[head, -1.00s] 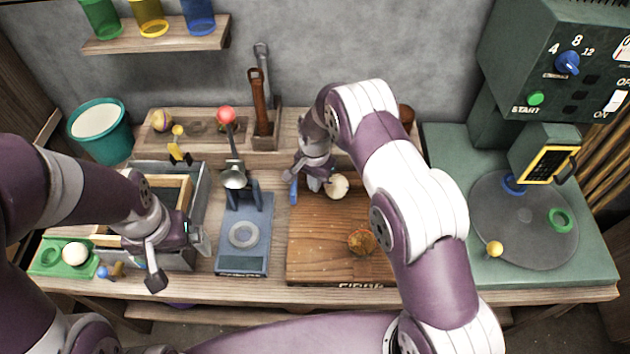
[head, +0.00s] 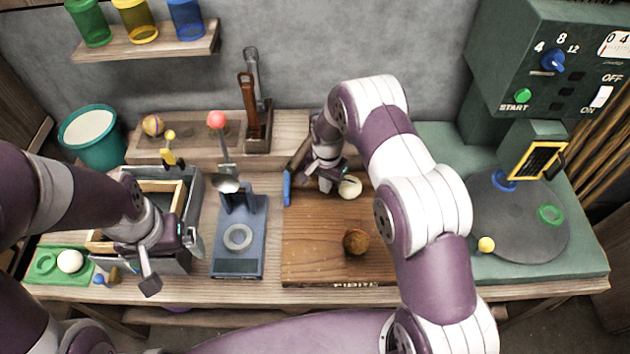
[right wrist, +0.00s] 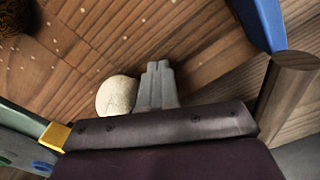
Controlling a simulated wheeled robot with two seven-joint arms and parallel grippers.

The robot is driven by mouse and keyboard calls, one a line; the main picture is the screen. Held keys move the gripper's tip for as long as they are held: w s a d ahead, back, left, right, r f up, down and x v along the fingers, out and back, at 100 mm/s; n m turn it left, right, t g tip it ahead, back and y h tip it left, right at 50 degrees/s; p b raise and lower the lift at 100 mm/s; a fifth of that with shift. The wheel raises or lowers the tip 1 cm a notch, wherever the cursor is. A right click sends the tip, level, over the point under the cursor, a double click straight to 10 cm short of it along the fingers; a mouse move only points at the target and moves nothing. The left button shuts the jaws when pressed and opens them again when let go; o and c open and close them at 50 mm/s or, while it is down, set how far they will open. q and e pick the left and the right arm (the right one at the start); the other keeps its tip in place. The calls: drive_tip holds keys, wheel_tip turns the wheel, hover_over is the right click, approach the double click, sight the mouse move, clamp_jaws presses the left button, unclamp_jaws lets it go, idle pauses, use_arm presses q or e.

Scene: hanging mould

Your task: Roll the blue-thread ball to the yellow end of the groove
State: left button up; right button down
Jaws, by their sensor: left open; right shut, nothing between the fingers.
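A cream ball (head: 349,186) lies at the back of the brown wooden board (head: 320,262). It also shows in the right wrist view (right wrist: 117,95); I can make out no blue thread on it. A brown, patterned ball (head: 356,241) sits nearer the board's middle. My right gripper (head: 328,188) is shut and empty, just left of the cream ball; its closed fingers (right wrist: 157,84) are beside the ball, contact unclear. The groove is not clearly visible. My left gripper (head: 172,264) is open by the grey box.
A wooden rod with a blue part (head: 287,188) stands left of my right gripper. A blue-grey stand (head: 238,268) is left of the board. The green machine (head: 540,285) with a round plate fills the right side. A green tray (head: 50,277) holds another white ball.

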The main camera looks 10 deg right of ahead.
sight(351, 180)
drive_tip(key=shift+a, duration=0.1)
idle(0.3)
drive_tip(key=d, duration=0.3)
drive_tip(key=s+d, duration=0.1)
drive_tip(key=d, duration=0.2)
drive_tip(key=shift+s+d+p, duration=0.15)
drive_tip(key=shift+p, duration=0.25)
drive_tip(key=shift+d, duration=0.15)
drive_tip(key=d, duration=0.3)
drive_tip(key=s+d, duration=0.1)
drive_tip(key=d, duration=0.3)
drive_tip(key=shift+s, duration=0.2)
drive_tip(key=shift+a, duration=0.1)
